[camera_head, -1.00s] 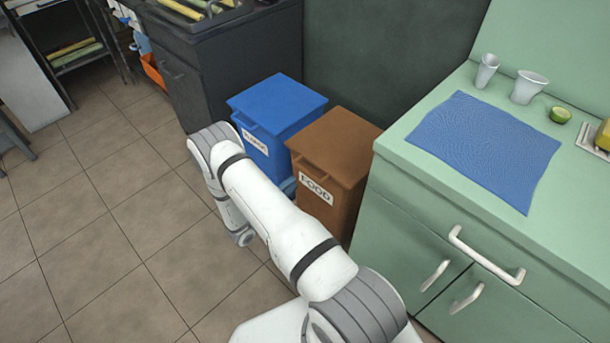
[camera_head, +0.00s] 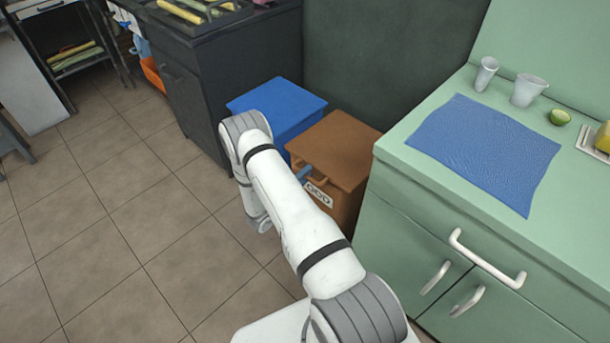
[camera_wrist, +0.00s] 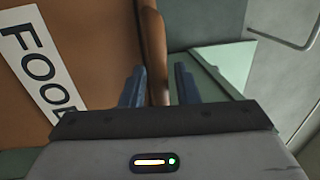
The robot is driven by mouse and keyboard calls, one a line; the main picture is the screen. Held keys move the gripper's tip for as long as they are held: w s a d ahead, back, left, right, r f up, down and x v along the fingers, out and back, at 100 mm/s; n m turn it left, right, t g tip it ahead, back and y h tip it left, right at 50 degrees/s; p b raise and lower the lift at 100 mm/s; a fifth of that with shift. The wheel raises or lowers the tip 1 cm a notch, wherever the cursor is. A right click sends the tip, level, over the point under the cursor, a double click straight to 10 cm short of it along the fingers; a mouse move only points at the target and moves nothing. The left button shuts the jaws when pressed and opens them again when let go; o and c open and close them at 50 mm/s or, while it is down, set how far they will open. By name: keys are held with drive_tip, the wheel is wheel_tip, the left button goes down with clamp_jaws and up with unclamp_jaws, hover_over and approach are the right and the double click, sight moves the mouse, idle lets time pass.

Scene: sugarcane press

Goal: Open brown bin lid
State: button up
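The brown bin (camera_head: 345,205) with a white FOOD label stands beside the green counter. Its brown lid (camera_head: 340,145) lies flat and shut on top. In the wrist view the FOOD label (camera_wrist: 38,68) fills the left side. My gripper (camera_wrist: 158,88) has two blue fingers that stand apart. A brown bar (camera_wrist: 154,50), which looks like the lid's handle, lies between them, with a gap visible on its right side. In the head view a blue fingertip of my gripper (camera_head: 304,173) shows at the bin's front, just below the lid. My arm hides part of the front.
The blue bin (camera_head: 278,98) stands close on the left, its lid shut, partly behind my arm. The green counter (camera_head: 400,150) with a blue mat (camera_head: 485,150) is close on the right. A dark cabinet (camera_head: 205,90) stands behind left. The tiled floor (camera_head: 120,210) is clear.

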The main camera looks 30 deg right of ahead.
clamp_jaws()
idle(0.3)
